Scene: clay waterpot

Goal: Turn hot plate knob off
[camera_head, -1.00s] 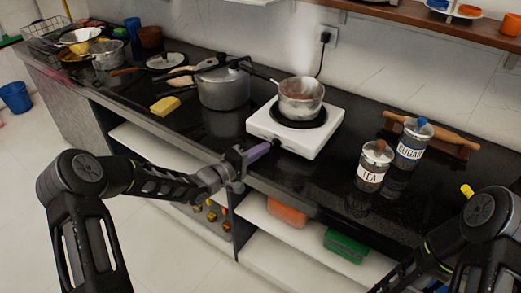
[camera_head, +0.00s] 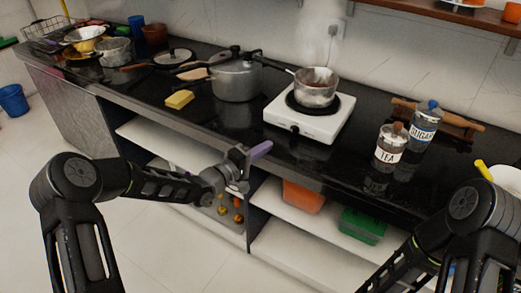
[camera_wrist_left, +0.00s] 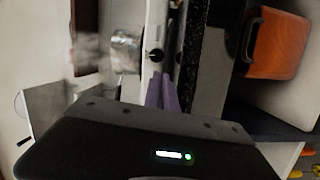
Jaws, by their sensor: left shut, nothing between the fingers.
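The white hot plate (camera_head: 283,117) stands on the black counter with a metal saucepan (camera_head: 316,95) on its dark burner; faint steam rises above it. Its black knob (camera_head: 295,129) is on the front face; it also shows in the left wrist view (camera_wrist_left: 155,55). My left gripper (camera_head: 262,151) has purple fingers, shut and empty, in front of the counter edge. It is lower left of the knob and apart from it. In the left wrist view, the fingers (camera_wrist_left: 163,92) point towards the knob. My right arm shows at lower right; its gripper is not visible.
Tea (camera_head: 389,150) and sugar (camera_head: 424,125) jars stand right. Orange (camera_head: 303,196) and green (camera_head: 363,225) boxes sit on the shelf below.

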